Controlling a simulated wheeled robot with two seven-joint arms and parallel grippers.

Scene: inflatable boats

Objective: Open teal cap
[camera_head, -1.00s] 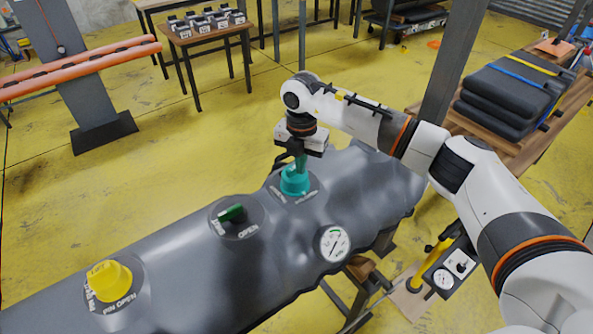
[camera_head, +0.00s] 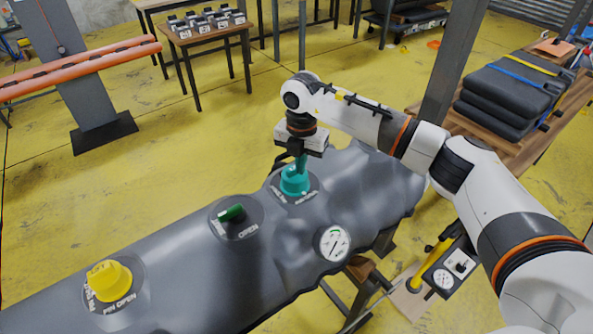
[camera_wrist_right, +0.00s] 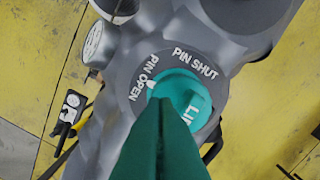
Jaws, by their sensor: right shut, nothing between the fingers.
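The teal cap (camera_head: 294,182) sits on a round grey plate on the grey inflatable tube (camera_head: 180,262). In the right wrist view the teal cap (camera_wrist_right: 190,98) has a white mark on its left side, facing the words PIN OPEN; PIN SHUT stands above it. The lettering on the cap is partly hidden. My right gripper (camera_head: 300,163) is shut and empty, its fingers pointing down at the cap. In the right wrist view its green fingers (camera_wrist_right: 163,130) overlap part of the cap; I cannot tell whether they touch. My left gripper is not in view.
A yellow pump (camera_head: 432,262) stands at right. Black folded boats (camera_head: 508,98) lie on a bench.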

